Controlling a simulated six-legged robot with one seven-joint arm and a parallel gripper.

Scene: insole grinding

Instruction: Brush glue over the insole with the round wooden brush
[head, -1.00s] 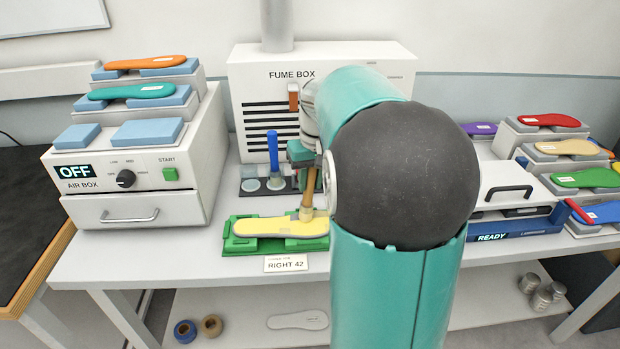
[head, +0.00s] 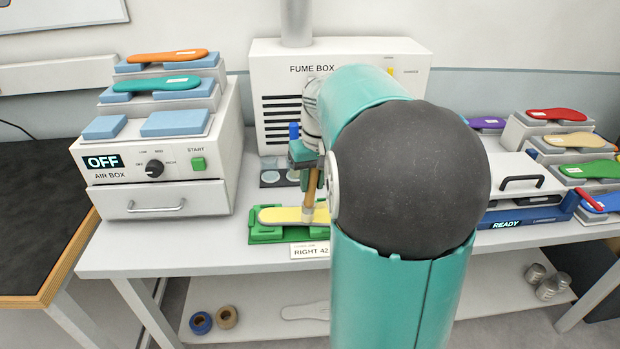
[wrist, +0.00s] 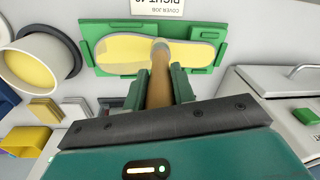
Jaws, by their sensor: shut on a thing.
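My gripper (head: 307,163) is shut on the round wooden brush (head: 311,188), holding it nearly upright with its head down at the insole. The fingers stand either side of the handle in the wrist view (wrist: 159,88). The yellow insole (head: 322,213) lies flat in a green holder (head: 262,237). My arm hides its right end in the head view. The wrist view shows the brush head around the insole's middle, with yellow on both sides (wrist: 120,57). Whether the bristles touch is hard to tell. A white pot (wrist: 58,52) with yellow content stands beside the holder in the wrist view.
A label (head: 309,250) reading RIGHT 42 lies in front of the holder. The air box (head: 160,170) is left, the fume box (head: 275,75) behind. A press marked READY (head: 520,205) and insole stands (head: 560,145) are right. Clear white tabletop (head: 190,245) lies left of the holder.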

